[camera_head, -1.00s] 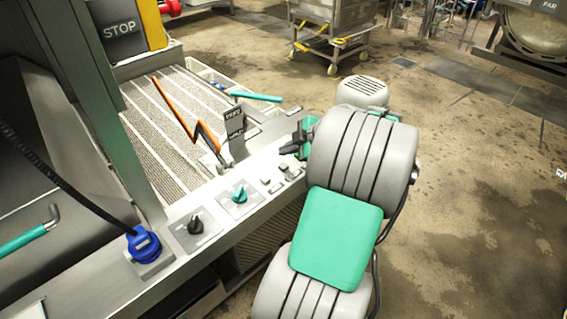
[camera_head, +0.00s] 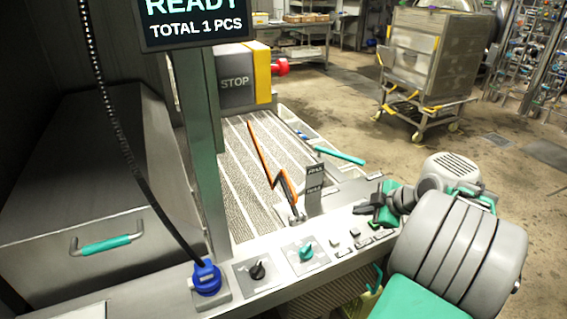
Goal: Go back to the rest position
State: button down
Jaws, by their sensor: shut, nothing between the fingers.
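My gripper (camera_head: 364,209) is small and dark in the head view, beyond my large grey arm link with its green pad. It is shut and empty, above the right end of the control panel (camera_head: 262,292). It appears apart from the panel's small buttons (camera_head: 345,240), though the gap is hard to judge. Part of my arm is cut off at the lower edge.
Left of my gripper are an orange-handled lever (camera_head: 262,158), a teal knob (camera_head: 306,252), a black knob (camera_head: 257,270) and a blue plug (camera_head: 206,278). A teal-handled lid (camera_head: 105,247) lies left. A steel cart (camera_head: 425,60) stands behind on open floor.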

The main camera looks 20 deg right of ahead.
jog(key=w+a+r+m+g+p, duration=0.1)
jog(key=a+m+g, duration=0.1)
jog(key=a, duration=0.6)
jog(key=w+a+r+m+g+p, duration=0.1)
jog(key=a+r+m, duration=0.1)
jog(key=a, duration=0.6)
jog(key=s+a+m+g+h+p, duration=0.1)
jog(key=s+a+m+g+h, duration=0.1)
jog(key=s+a+m, duration=0.5)
jog(key=s+a, duration=0.5)
jog(key=a, duration=0.3)
jog(key=shift+r+g+p, duration=0.25)
jog(key=shift+g+p, duration=0.05)
